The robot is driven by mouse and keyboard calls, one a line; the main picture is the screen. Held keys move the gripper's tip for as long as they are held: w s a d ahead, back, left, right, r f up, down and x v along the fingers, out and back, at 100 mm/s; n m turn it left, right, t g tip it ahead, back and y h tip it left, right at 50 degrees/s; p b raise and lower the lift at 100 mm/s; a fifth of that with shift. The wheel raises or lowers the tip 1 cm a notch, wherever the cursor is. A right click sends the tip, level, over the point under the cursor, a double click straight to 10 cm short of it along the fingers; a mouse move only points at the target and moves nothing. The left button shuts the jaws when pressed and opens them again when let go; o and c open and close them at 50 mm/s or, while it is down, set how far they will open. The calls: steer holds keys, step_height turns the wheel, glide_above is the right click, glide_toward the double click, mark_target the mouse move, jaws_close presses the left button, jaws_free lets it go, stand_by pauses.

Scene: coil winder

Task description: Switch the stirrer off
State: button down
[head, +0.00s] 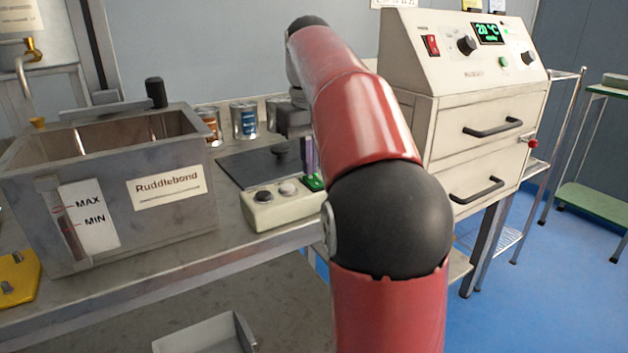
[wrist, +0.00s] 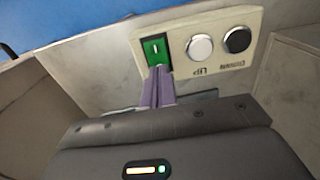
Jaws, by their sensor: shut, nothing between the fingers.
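A cream control box (head: 283,208) sits at the bench's front edge. It carries a black button, a white button and a green rocker switch (head: 313,182). In the wrist view the green switch (wrist: 155,50) shows a white line mark, beside the white button (wrist: 199,47) marked UP and the black button (wrist: 237,40), whose label looks like DOWN. My gripper (wrist: 158,72) is shut and empty, its purple fingertips at the switch's near edge. I cannot tell whether they touch it. In the head view my red arm partly covers the gripper and box.
A grey tank (head: 140,235) labelled Ruddlebond stands on the left of the bench. A cream cabinet (head: 465,120) with a red switch, knobs and a 20 °C display stands on the right. Tins (head: 244,120) stand behind a dark plate (head: 245,166).

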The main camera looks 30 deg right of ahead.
steer(key=shift+f, duration=0.45)
steer(key=shift+r, duration=0.2)
step_height(320, 180, up, 5)
steer(key=p, duration=0.5)
steer(key=shift+f, duration=0.1)
steer(key=shift+r, duration=0.95)
steer(key=s+a+f+t, duration=0.2)
steer(key=s+a+f, duration=0.5)
steer(key=s+f, duration=0.2)
steer(key=s+a+f+t, duration=0.3)
steer(key=s+a+f, duration=0.3)
steer(key=s+f, duration=0.3)
steer(key=shift+s+a+f+t, duration=0.3)
steer(key=shift+s+a, duration=0.05)
steer(key=shift+s, duration=0.75)
